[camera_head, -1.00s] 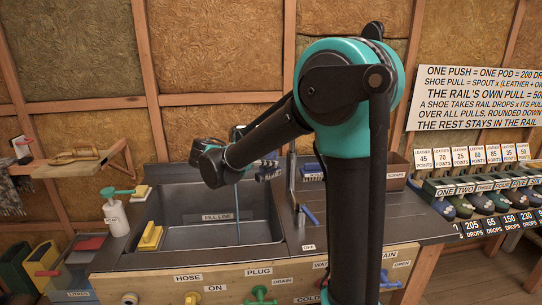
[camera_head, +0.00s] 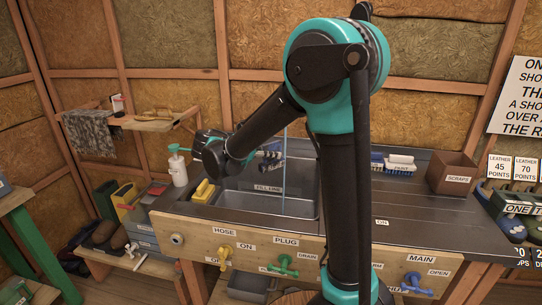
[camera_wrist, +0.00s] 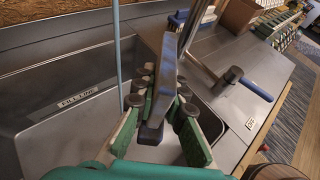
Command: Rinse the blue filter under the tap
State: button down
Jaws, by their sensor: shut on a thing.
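My gripper (camera_wrist: 160,105) has its green-padded fingers shut on a long grey piece with a dark blue end, seemingly the blue filter (camera_wrist: 165,70). In the head view my gripper (camera_head: 270,158) is over the sink, partly hidden by my arm. The sink (camera_head: 235,203) is a grey metal basin with a fill-line label. A thin pale-blue water stream (camera_head: 284,150) falls into it; in the wrist view the stream (camera_wrist: 118,55) is left of the held piece, with a gap between them. The tap's spout is not clearly visible.
A yellow sponge (camera_head: 203,190) and a soap bottle (camera_head: 178,168) are at the sink's left. A blue-handled lever (camera_wrist: 256,89) is on the right counter. A scraps box (camera_head: 453,174) stands further right. Coloured valve handles line the wooden front panel (camera_head: 330,250).

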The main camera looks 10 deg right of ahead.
jog(key=w+d+f, duration=0.2)
jog(key=w+d, duration=0.1)
jog(key=w, duration=0.8)
jog(key=shift+d+f, duration=0.15)
jog(key=shift+d, duration=0.15)
jog(key=shift+d, duration=0.15)
dwell(0.6)
jog(key=shift+s+d, duration=0.15)
jog(key=shift+d, duration=0.3)
jog(key=shift+a, duration=0.2)
jog(key=shift+a, duration=0.4)
jog(key=shift+d, duration=0.15)
jog(key=shift+d, duration=0.45)
